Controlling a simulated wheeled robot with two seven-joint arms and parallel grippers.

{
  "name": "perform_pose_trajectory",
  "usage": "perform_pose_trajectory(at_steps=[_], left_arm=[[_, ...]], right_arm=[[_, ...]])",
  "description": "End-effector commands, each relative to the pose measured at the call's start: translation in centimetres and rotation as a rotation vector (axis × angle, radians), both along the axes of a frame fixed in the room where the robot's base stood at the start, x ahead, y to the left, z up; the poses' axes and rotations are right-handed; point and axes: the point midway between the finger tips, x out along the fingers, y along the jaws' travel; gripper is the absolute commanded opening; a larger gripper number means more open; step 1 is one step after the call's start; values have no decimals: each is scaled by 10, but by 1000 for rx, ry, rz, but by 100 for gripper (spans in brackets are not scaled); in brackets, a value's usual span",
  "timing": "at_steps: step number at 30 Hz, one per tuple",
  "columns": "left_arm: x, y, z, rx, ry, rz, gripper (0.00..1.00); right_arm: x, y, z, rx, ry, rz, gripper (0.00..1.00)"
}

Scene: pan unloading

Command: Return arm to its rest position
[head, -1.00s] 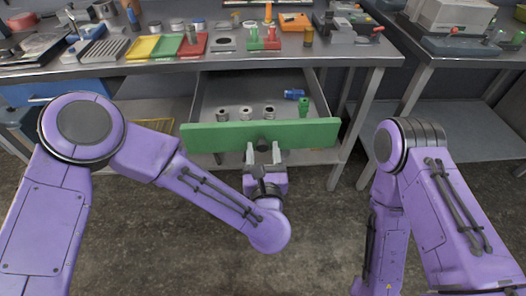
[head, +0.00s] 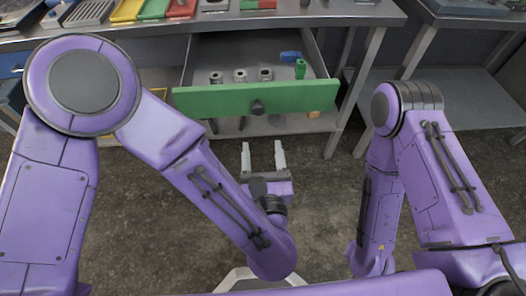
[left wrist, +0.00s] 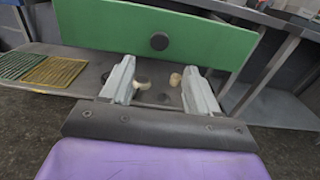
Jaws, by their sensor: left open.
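My left gripper (head: 264,160) is open and empty. In the head view it is in front of and below the green drawer front (head: 220,98), apart from its dark round knob (head: 257,108). In the left wrist view the fingers (left wrist: 160,85) are spread, with the green drawer front (left wrist: 200,35) and its knob (left wrist: 159,42) beyond them. My right arm (head: 385,200) hangs folded at the right; its gripper is not in view.
The drawer (head: 316,60) stands open under the workbench (head: 350,14). It holds several small metal cylinders (head: 240,76), a blue part (head: 290,56) and a green part (head: 300,69). The floor (head: 320,215) between my arms is clear.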

Motion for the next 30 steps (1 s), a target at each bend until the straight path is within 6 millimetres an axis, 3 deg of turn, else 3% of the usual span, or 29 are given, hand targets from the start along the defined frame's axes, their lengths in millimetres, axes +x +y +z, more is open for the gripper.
perform_pose_trajectory(at_steps=[14,17,20,22,24,27,30], left_arm=[[1,0,0,18,0,-1,60],[0,-12,0,204,-7,-65,60],[1,-27,-19,698,-28,-224,60],[9,-11,-55,1151,-14,-343,60],[11,23,-102,1569,43,-498,60],[-4,85,-163,1982,150,-757,60],[-37,156,-210,2230,281,-1052,60]], right_arm=[[0,0,0,0,0,0,43],[0,0,0,0,0,0,43],[0,0,0,0,0,0,43],[0,0,6,0,0,0,43],[0,0,14,0,0,0,43],[0,0,24,0,0,0,43],[0,0,34,0,0,0,43]])
